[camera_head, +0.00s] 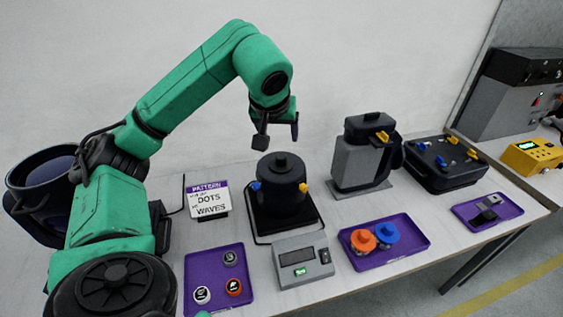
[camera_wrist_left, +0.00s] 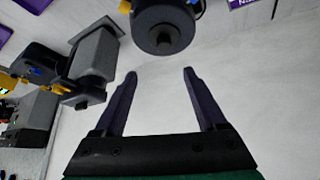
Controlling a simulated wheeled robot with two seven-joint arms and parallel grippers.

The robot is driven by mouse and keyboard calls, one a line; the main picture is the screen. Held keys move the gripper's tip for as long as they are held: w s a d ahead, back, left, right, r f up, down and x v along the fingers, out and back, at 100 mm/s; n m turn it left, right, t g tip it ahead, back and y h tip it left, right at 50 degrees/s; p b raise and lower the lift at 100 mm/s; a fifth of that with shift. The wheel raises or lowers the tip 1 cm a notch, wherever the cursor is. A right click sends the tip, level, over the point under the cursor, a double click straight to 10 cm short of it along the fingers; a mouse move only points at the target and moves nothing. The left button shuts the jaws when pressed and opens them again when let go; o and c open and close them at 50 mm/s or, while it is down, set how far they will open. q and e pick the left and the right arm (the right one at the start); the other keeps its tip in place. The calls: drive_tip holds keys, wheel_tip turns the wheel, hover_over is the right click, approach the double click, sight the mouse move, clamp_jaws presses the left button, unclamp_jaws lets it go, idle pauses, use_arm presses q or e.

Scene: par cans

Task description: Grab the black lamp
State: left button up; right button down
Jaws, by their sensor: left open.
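My left gripper (camera_head: 278,135) is open and empty, pointing down above and slightly behind a round black body. That round black body (camera_head: 280,180) has a knob on top, blue and yellow knobs on its sides, and sits on a black square base. In the left wrist view it shows at the top (camera_wrist_left: 163,28), beyond my open fingers (camera_wrist_left: 160,73) and apart from them. A large black can with a purple-tinted open face (camera_head: 42,180) stands at the far left, partly behind my arm. I cannot tell which of these is the black lamp. My right gripper is out of view.
A grey block with a black top (camera_head: 358,160) and a black case (camera_head: 445,170) stand to the right. Purple trays (camera_head: 405,255) and a grey display box (camera_head: 303,260) line the front. A pattern sign (camera_head: 207,198) stands left of the round body. The wall is close behind.

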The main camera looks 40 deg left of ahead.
sight(281, 156)
use_arm(q)
drive_tip(key=p+x, duration=0.1)
drive_tip(key=x, duration=0.3)
drive_tip(key=p+x, duration=0.1)
drive_tip(key=x, duration=0.3)
drive_tip(key=p+x, duration=0.1)
drive_tip(key=x, duration=0.4)
drive_tip(key=shift+s+a+p, duration=0.35)
drive_tip(key=shift+w+a+f, duration=0.1)
drive_tip(key=shift+w+f, duration=0.15)
drive_tip(key=shift+f, duration=0.2)
clamp_jaws()
drive_tip(key=shift+r, duration=0.1)
